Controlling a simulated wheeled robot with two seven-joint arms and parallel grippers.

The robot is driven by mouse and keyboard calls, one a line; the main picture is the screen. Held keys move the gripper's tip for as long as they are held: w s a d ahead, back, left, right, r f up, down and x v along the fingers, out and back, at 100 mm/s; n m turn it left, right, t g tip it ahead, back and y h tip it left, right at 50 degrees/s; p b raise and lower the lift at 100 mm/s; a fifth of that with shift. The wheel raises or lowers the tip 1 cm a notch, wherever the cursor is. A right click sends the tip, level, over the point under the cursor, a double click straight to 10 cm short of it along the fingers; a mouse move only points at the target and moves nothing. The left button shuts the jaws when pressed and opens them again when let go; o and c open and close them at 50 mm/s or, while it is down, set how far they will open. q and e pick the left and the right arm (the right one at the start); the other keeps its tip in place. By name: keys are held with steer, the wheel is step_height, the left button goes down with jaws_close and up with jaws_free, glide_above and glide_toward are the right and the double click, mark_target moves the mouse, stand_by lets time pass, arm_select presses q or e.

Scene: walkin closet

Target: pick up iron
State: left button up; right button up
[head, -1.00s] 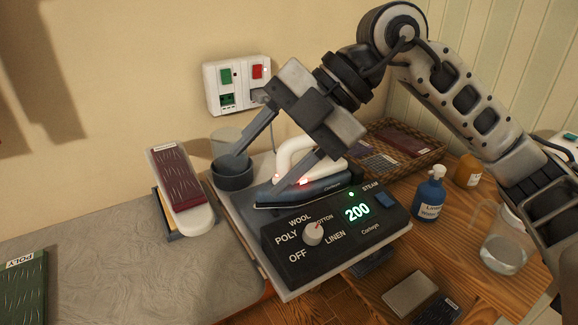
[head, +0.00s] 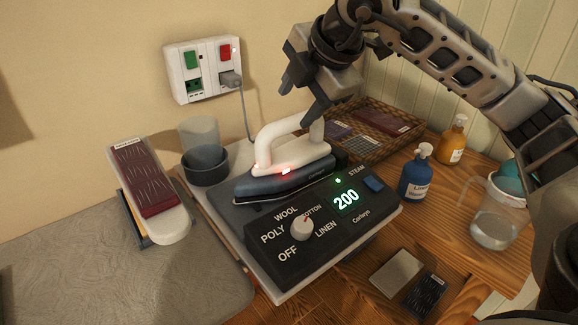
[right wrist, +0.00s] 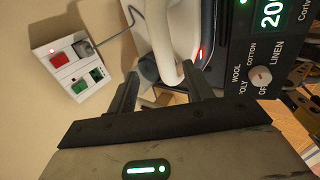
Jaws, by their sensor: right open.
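The iron (head: 300,172) has a dark blue-grey body and a white handle. It rests on its station, behind a black control panel (head: 322,222) that reads 200. A small red light glows at the base of the handle. My right gripper (head: 297,103) is open and empty just above the handle, with its fingers pointing down. In the right wrist view, the white handle (right wrist: 186,28) shows beyond the open fingers (right wrist: 160,74). Whether the fingers touch the handle is hard to tell. My left gripper is not in view.
A dark cup (head: 205,168) stands left of the iron. A power outlet (head: 204,70) with a plugged cord is on the wall. A wicker basket (head: 405,146), a blue bottle (head: 416,178), an amber bottle (head: 453,142) and a clear jug (head: 497,218) stand to the right.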

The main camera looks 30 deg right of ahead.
mark_target(291, 120)
steer(key=x, duration=0.5)
steer(key=shift+s+d+f, duration=0.15)
steer(key=shift+d+f, duration=0.05)
steer(key=shift+f, duration=0.3)
jaws_close()
stand_by(0.8)
steer(key=shift+r, duration=0.2)
